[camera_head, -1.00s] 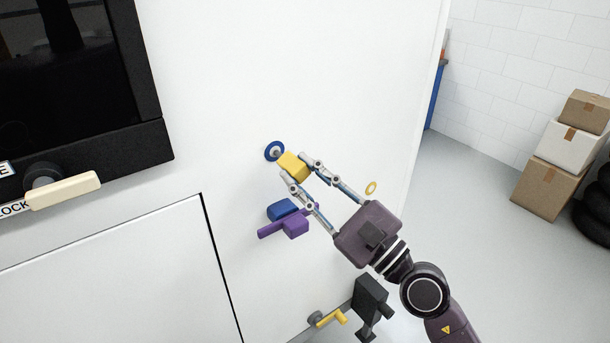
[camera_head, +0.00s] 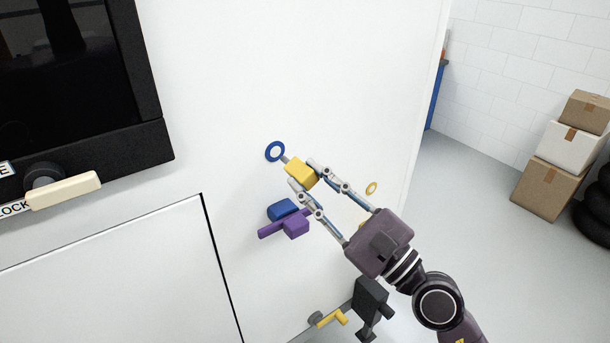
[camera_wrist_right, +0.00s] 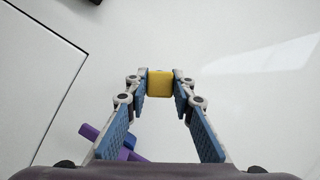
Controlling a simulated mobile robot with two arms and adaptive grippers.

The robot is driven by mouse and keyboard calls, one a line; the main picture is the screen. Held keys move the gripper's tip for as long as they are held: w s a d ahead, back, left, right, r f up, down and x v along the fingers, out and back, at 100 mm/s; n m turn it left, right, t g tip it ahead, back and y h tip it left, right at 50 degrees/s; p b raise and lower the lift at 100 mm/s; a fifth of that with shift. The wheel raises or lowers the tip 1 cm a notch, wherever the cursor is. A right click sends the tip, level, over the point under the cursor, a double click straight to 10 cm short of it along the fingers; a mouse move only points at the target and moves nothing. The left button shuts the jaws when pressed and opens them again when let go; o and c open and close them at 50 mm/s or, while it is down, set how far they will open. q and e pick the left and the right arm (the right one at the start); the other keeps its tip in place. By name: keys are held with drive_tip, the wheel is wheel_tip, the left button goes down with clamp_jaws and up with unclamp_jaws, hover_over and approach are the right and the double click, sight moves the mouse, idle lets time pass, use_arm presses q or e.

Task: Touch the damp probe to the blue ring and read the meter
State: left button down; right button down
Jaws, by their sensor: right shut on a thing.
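The blue ring (camera_head: 275,151) is on the white motorhome wall in the head view. My right gripper (camera_head: 306,178) is shut on the yellow damp probe (camera_head: 301,171), which has a short grey tip pointing up and left at the ring. In the head view the tip shows just below and right of the ring; a gap to the wall is hard to judge. The probe's yellow body also shows between the fingertips in the right wrist view (camera_wrist_right: 159,84); its tip and the ring are hidden there. No meter display can be made out. My left gripper is not in view.
Below the ring a blue block (camera_head: 282,209) and a purple handle (camera_head: 288,227) stick out from the wall. A yellow crank-like handle (camera_head: 330,318) and a cream handle (camera_head: 64,190) also project. Boxes (camera_head: 549,188) stand far right.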

drive_tip(key=s+d, duration=0.2)
drive_tip(key=s, duration=0.1)
drive_tip(key=shift+s+d+b, duration=0.25)
drive_tip(key=shift+d+b, duration=0.05)
drive_tip(key=s+d+f+m+t+h+b, duration=0.2)
drive_tip(key=s+d+f+m+t+h, duration=0.1)
drive_tip(key=d+f+h, duration=0.5)
drive_tip(key=s+d+f+m+t+h+b, duration=0.2)
drive_tip(key=s+d+f+m+t+h, duration=0.2)
drive_tip(key=d+f+m+h, duration=0.2)
drive_tip(key=shift+s+d+f+h+b, duration=0.35)
drive_tip(key=shift+d+f+h, duration=0.7)
drive_tip(key=shift+f, duration=0.85)
drive_tip(key=shift+a, duration=0.15)
